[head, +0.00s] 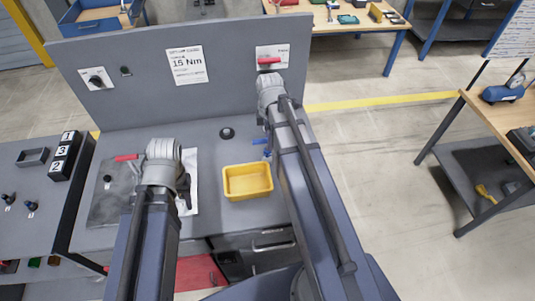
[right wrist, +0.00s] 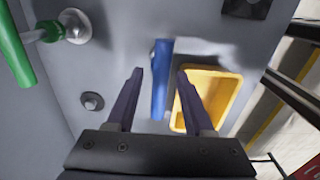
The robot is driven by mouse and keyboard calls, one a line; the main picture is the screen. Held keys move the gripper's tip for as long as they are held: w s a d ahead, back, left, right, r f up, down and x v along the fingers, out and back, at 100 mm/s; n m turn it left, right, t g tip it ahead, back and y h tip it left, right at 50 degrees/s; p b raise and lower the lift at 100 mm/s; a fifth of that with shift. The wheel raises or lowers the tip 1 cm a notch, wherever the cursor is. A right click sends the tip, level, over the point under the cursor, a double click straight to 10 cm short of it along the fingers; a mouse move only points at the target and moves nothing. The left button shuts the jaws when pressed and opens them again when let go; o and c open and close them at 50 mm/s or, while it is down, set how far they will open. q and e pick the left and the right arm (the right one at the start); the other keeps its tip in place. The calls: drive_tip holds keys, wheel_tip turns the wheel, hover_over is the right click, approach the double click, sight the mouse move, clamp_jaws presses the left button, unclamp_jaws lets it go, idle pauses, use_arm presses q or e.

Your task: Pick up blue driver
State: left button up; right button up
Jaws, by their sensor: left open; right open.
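The blue driver (right wrist: 160,85) stands out as a long blue handle in the right wrist view, between the two fingers of my right gripper (right wrist: 161,74). The fingers are spread apart with space on both sides, and I see no contact. In the head view only blue bits of the driver (head: 262,141) show beside my right arm, which hides the rest and the right fingers. My left gripper (head: 186,188) is over the grey mat at the left of the bench, partly hidden by its own wrist; it is open.
A yellow bin (head: 248,182) sits just beside the driver. A round black knob (head: 227,133) is on the bench. A red-handled item (head: 126,157) lies near my left wrist. In the right wrist view a green handle (right wrist: 14,45) is at upper left. The upright back panel (head: 140,95) bounds the bench.

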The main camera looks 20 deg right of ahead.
use_arm(q)
drive_tip(key=shift+f+b, duration=2.6)
drive_tip(key=shift+f, duration=0.05)
use_arm(e)
hover_over(267, 158)
drive_tip(key=shift+w+d+f, duration=0.1)
drive_tip(key=shift+w+f, duration=0.05)
drive_tip(key=shift+f, duration=1.2)
drive_tip(key=shift+w+d+f, duration=0.1)
drive_tip(key=shift+f, duration=1.2)
use_arm(q)
drive_tip(key=shift+r, duration=0.1)
use_arm(e)
drive_tip(key=shift+r, duration=0.1)
clamp_jaws()
